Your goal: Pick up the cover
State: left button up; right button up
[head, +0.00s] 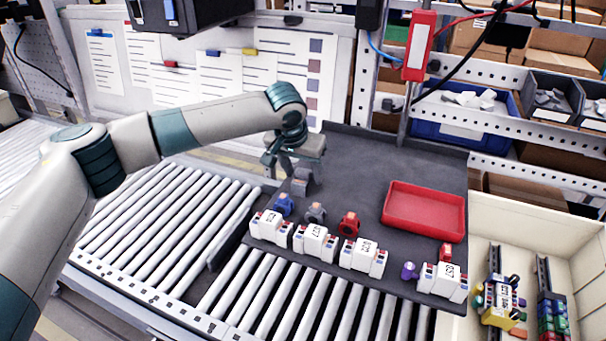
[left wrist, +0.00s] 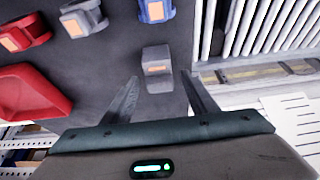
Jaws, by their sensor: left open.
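A grey block-like piece with an orange label, which looks like the cover (head: 302,183), stands on the dark mat near its left edge; it also shows in the left wrist view (left wrist: 157,57). My left gripper (head: 280,163) is open and empty just behind it. In the left wrist view my left gripper (left wrist: 159,76) has its fingertips apart, and the grey piece lies ahead between them, partly beyond the tips. No contact is visible. My right gripper is in neither view.
Blue (head: 284,205), grey (head: 316,212) and red (head: 349,224) pieces stand in a row behind several white labelled blocks (head: 315,243). A red tray (head: 424,211) lies at the right of the mat. The mat's back middle is clear. Rollers (head: 150,230) lie left.

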aim_at(305, 172)
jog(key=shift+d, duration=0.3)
pick_arm(q)
grip_shut()
dwell(0.3)
jog(key=shift+r+b, duration=0.4)
jog(key=r, duration=0.1)
jog(key=r+b, duration=0.2)
jog(key=shift+s+d+r, duration=0.1)
jog(key=shift+s+d, duration=0.1)
jog(key=shift+d, duration=0.1)
jog(key=s+d+r+b, duration=0.4)
jog(key=s+d+r, duration=0.3)
jog(key=d, duration=0.1)
jog(key=shift+s, duration=0.25)
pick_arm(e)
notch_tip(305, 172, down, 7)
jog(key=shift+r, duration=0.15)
